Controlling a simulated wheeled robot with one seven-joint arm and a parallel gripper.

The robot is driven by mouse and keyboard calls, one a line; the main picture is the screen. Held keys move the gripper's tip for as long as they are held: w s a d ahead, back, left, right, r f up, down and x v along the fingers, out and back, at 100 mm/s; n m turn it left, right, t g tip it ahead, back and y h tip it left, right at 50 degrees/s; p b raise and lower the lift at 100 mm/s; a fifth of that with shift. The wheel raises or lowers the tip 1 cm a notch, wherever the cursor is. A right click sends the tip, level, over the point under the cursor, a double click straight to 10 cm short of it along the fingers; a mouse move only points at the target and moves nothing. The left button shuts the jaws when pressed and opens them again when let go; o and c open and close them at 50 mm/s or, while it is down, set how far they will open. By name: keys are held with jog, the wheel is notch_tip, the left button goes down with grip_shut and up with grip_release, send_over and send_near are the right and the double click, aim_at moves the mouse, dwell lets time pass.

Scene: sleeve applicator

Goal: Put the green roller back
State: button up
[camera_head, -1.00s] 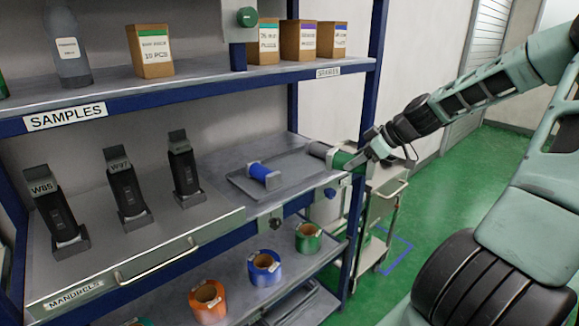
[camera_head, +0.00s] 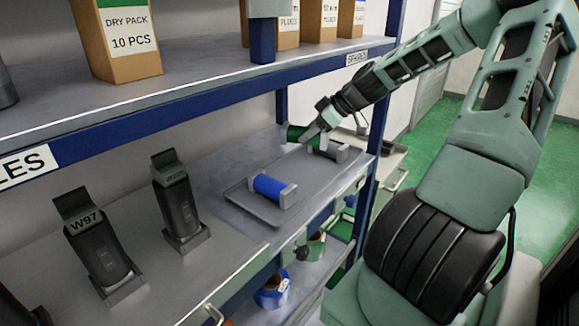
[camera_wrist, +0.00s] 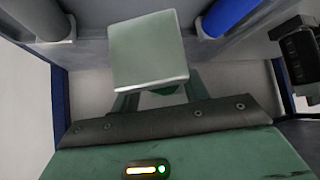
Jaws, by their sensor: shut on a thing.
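The green roller (camera_head: 295,133) is in my gripper (camera_head: 320,138), near the far end of the shelf tray. My gripper is shut on it, and its fingers hide much of it. A grey tray (camera_head: 243,204) lies on the middle shelf. A blue roller (camera_head: 270,187) sits on it between end brackets. A dark grey roller or holder (camera_head: 342,153) lies at the tray's far right, close to my gripper. The wrist view shows the blue roller (camera_wrist: 230,14) at upper right. The green roller is mostly hidden there; I cannot tell whether it touches anything.
The mandrels W97 (camera_head: 103,245) and another mandrel (camera_head: 177,203) stand left of the tray. The upper shelf (camera_head: 200,85) with boxes overhangs. A blue post (camera_head: 372,170) stands just right of the tray. A blue roll (camera_head: 272,290) is on the lower shelf.

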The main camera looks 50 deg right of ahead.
jog(key=f, duration=0.3)
jog(key=f+p, duration=0.1)
jog(key=f, duration=0.1)
jog(key=shift+w+a, duration=0.1)
jog(key=shift+w, duration=0.15)
jog(key=shift+f+p, duration=0.35)
jog(key=shift+f, duration=2.1)
jog(key=shift+f, duration=0.1)
jog(key=o, duration=1.2)
jog(key=shift+o, duration=0.2)
jog(key=shift+r, duration=0.2)
jog(key=shift+s+d+r, duration=0.15)
jog(key=shift+s+d, duration=0.1)
jog(key=shift+s, duration=0.05)
jog(key=b+v, duration=0.2)
jog(key=v, duration=0.9)
